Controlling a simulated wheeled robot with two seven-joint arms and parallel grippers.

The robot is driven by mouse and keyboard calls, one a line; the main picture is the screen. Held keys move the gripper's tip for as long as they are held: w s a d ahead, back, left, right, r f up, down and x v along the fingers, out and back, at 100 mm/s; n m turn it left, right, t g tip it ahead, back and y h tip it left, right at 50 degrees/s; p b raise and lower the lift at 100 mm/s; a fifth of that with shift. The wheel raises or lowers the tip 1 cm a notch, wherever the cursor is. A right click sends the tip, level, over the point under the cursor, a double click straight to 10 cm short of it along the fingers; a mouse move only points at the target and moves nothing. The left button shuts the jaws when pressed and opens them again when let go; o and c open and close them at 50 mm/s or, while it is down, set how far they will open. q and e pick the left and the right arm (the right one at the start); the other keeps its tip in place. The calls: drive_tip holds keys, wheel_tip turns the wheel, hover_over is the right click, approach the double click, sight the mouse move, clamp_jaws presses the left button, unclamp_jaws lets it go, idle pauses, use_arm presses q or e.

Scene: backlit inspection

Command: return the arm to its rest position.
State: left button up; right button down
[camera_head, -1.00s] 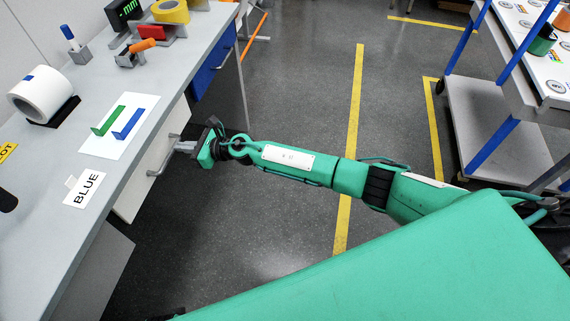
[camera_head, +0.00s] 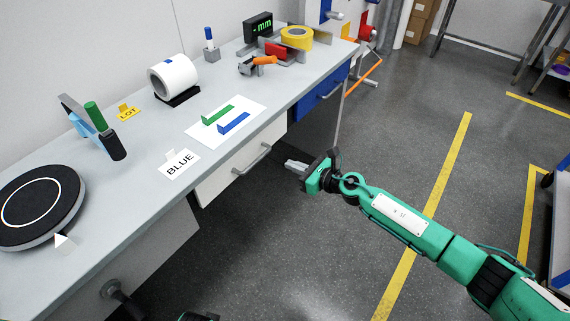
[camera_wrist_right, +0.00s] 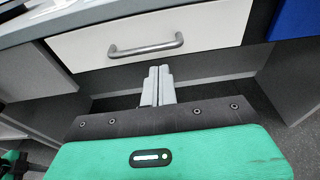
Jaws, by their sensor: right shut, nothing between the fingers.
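My right gripper (camera_head: 291,165) is in front of the bench, over the floor and to the right of the white drawer (camera_head: 228,177). It is shut and empty and does not touch the drawer handle (camera_head: 252,159). In the right wrist view my shut fingers (camera_wrist_right: 157,86) point toward the white drawer front (camera_wrist_right: 215,28), below its metal handle (camera_wrist_right: 146,48). The drawer looks closed. My right arm comes in from the lower right. A small green part of mine shows at the bottom edge; my left gripper cannot be made out there.
The grey bench (camera_head: 140,195) carries a black round plate (camera_head: 38,207), a white roll (camera_head: 173,75), a BLUE card (camera_head: 179,164), and green and blue brackets on a white sheet (camera_head: 248,108). A blue drawer (camera_head: 320,92) sits further along.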

use_arm(q)
drive_tip(key=shift+a+f, duration=0.1)
drive_tip(key=shift+f, duration=0.25)
use_arm(e)
drive_tip(key=v, duration=0.5)
drive_tip(key=shift+s+d+f, duration=0.1)
drive_tip(key=shift+d, duration=0.1)
use_arm(q)
drive_tip(key=shift+w, duration=0.1)
